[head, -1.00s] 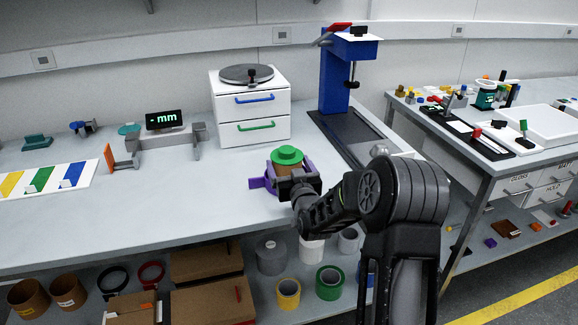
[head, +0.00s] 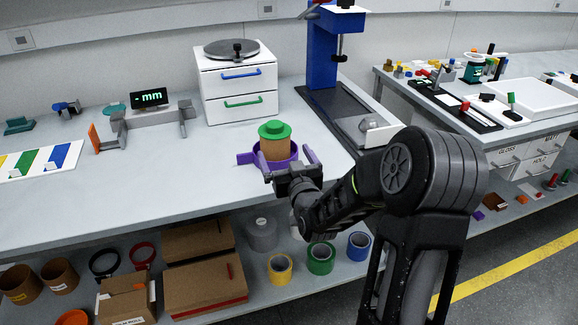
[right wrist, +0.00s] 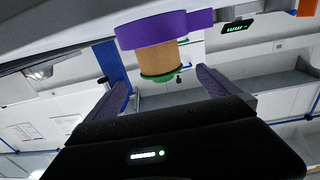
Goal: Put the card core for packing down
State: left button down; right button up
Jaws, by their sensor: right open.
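A brown card core (head: 274,150) with a green flanged cap (head: 274,131) stands upright in a purple holder (head: 246,159) on the bench. My right gripper (head: 290,167) is open just on the near side of the holder, its two fingers apart and nothing held between them. In the right wrist view the scene is upside down: the core (right wrist: 153,60), green cap and purple holder (right wrist: 165,29) show beyond and between the two spread fingers. The core's lower end is hidden inside the holder. My left gripper is not in view.
A white drawer cabinet (head: 237,93) stands behind, and a blue stand (head: 322,60) on a dark base is behind right. A gauge with an "mm" display (head: 150,97) is left. Tape rolls, boxes and brown tubes (head: 60,276) fill the lower shelf. Bench left of the holder is clear.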

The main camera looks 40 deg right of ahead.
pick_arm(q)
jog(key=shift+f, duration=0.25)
pick_arm(e)
jog(key=shift+v, duration=1.8)
